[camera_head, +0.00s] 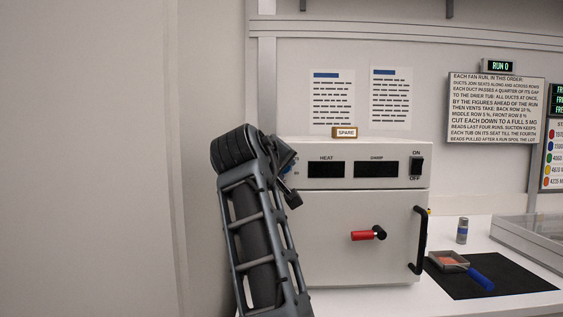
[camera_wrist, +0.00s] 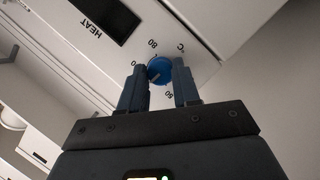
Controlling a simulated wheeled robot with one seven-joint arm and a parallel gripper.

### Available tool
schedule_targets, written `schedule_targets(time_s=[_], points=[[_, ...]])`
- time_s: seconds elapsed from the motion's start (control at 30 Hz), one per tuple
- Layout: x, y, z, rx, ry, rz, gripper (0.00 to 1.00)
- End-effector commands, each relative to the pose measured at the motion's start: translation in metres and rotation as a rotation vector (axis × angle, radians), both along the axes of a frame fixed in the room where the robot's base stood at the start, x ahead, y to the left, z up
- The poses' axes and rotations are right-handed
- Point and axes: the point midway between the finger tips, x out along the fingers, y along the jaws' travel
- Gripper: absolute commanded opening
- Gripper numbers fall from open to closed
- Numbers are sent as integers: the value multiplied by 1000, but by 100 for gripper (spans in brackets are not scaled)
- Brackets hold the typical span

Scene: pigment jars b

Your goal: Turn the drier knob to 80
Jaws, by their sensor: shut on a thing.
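The drier (camera_head: 330,240) is a pale box with dark, blank HEAT (camera_head: 326,169) and DAMP (camera_head: 376,169) displays. Its blue knob (camera_wrist: 159,70) sits on the front panel among printed numbers and a °C mark. My gripper (camera_wrist: 160,82) is shut on the knob, one finger on each side of it. A pale pointer line shows on the knob, but I cannot tell for sure which number it points at. In the head view my gripper (camera_head: 287,180) and arm hide most of the knob at the panel's left end.
The drier has an ON/OFF switch (camera_head: 416,166), a red-handled latch (camera_head: 364,235) and a black door handle (camera_head: 420,241). A SPARE label (camera_head: 345,132) stands on top. To the right are a small jar (camera_head: 462,231), a dark mat (camera_head: 518,284) and a blue-handled scoop (camera_head: 480,278).

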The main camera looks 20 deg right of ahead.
Motion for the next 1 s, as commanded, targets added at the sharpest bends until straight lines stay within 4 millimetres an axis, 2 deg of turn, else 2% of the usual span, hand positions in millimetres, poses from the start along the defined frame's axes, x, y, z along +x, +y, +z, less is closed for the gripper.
schedule_targets(time_s=[1.0], points=[[-2, -6, 0, 919, -295, -2, 1]])
